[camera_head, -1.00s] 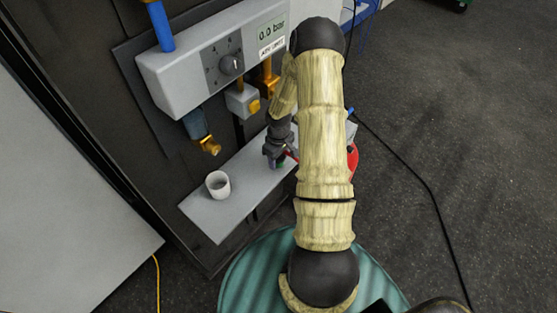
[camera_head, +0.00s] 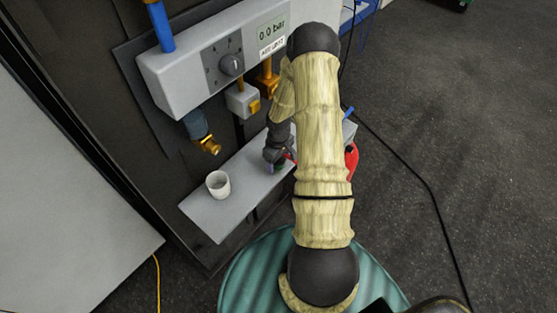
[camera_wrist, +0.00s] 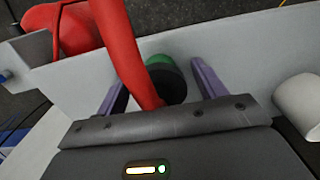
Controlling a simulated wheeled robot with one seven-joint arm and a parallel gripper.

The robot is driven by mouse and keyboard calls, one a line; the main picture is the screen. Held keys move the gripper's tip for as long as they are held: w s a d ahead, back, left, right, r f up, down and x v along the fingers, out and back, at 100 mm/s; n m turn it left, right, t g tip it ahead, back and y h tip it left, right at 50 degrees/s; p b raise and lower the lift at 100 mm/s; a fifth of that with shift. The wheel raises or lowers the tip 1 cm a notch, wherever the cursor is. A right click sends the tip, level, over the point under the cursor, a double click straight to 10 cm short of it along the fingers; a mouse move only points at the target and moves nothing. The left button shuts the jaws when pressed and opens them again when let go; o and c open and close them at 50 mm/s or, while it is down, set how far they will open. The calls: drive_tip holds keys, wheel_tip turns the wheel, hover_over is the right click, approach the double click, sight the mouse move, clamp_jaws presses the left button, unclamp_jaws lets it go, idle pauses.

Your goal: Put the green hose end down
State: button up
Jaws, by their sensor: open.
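The green hose end (camera_wrist: 160,62), green with a dark round part (camera_wrist: 170,84), is on the light grey shelf (camera_wrist: 235,55) in the wrist view. It also shows as a small green patch (camera_head: 278,168) under my gripper in the head view. My gripper (camera_wrist: 160,74) is open, with one purple finger on each side of the hose end. I cannot tell whether either finger touches it. The red hose (camera_wrist: 122,45) crosses in front of the left finger and partly hides the hose end.
A white cup (camera_head: 218,184) stands on the shelf (camera_head: 222,217), left of my gripper. Above is a grey panel box (camera_head: 185,78) with a knob and a 0.0 bar display. A brass fitting (camera_head: 209,146) hangs over the shelf. A black cable (camera_head: 405,170) lies on the floor.

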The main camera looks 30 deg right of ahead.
wheel_tip(320, 180, up, 12)
drive_tip(key=shift+f+b, duration=0.1)
drive_tip(key=shift+b, duration=0.6)
drive_tip(key=s+a+r+m+t, duration=0.2)
drive_tip(key=s+a+r+m, duration=0.2)
drive_tip(key=s+a+r, duration=0.9)
drive_tip(key=a+r, duration=0.1)
drive_tip(key=a, duration=0.2)
drive_tip(key=shift+s+a+r+t, duration=0.2)
drive_tip(key=shift+s+r+t, duration=0.05)
drive_tip(key=shift+t, duration=0.05)
idle(1.5)
